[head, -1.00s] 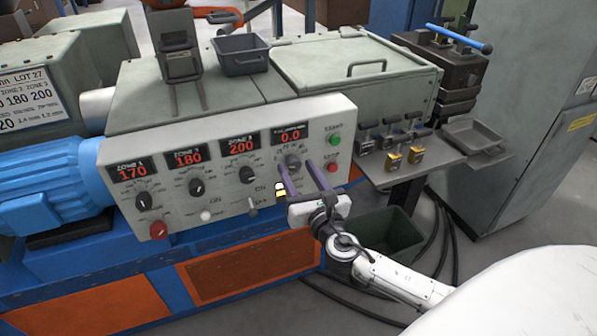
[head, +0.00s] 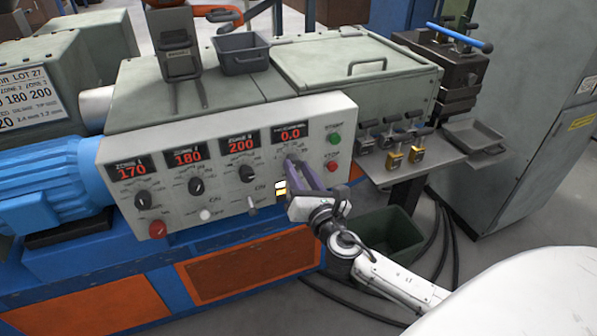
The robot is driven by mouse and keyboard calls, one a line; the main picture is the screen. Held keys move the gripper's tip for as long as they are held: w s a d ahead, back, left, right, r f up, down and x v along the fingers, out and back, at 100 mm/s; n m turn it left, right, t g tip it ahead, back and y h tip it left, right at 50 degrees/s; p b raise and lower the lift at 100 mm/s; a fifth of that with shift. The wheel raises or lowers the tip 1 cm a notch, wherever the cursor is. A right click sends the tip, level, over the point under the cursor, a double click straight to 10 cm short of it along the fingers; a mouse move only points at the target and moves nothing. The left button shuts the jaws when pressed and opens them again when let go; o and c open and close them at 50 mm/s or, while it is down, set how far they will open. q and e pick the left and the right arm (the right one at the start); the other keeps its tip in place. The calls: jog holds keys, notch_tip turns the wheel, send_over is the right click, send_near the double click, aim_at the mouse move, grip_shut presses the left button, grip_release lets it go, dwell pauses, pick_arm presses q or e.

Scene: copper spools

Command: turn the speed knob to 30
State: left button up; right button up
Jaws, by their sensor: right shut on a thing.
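The control panel (head: 117,192) faces me with several dark knobs below red displays. The speed knob sits below the rightmost display (head: 289,134), which reads 0.0. The knob is now almost wholly hidden behind my right gripper (head: 295,165). My right gripper's purple fingers reach up to the panel from below right and are shut on the speed knob. The knob's pointer and the dial marks around it are covered, so its setting cannot be read. My left gripper is not in view.
A green start button (head: 334,139) and a red stop button (head: 331,166) sit close right of my gripper. Zone displays read 170, 180 and 200. A metal shelf (head: 440,165) with small clamp-like tools juts out at right. A dark bin (head: 390,235) stands below.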

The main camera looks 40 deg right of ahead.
jog(key=m, duration=0.3)
jog(key=shift+m+b, duration=0.3)
jog(key=shift+m, duration=0.1)
jog(key=m, duration=0.3)
jog(key=shift+m, duration=0.3)
jog(key=m, duration=0.4)
jog(key=shift+d+y, duration=0.1)
jog(key=shift+y, duration=0.3)
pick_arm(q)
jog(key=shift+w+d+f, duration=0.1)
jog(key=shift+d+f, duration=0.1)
pick_arm(e)
jog(key=shift+m, duration=1.4)
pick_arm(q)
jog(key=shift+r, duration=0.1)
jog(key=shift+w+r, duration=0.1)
pick_arm(e)
jog(key=o, duration=1.1)
jog(key=shift+c, duration=0.2)
jog(key=shift+s, duration=0.15)
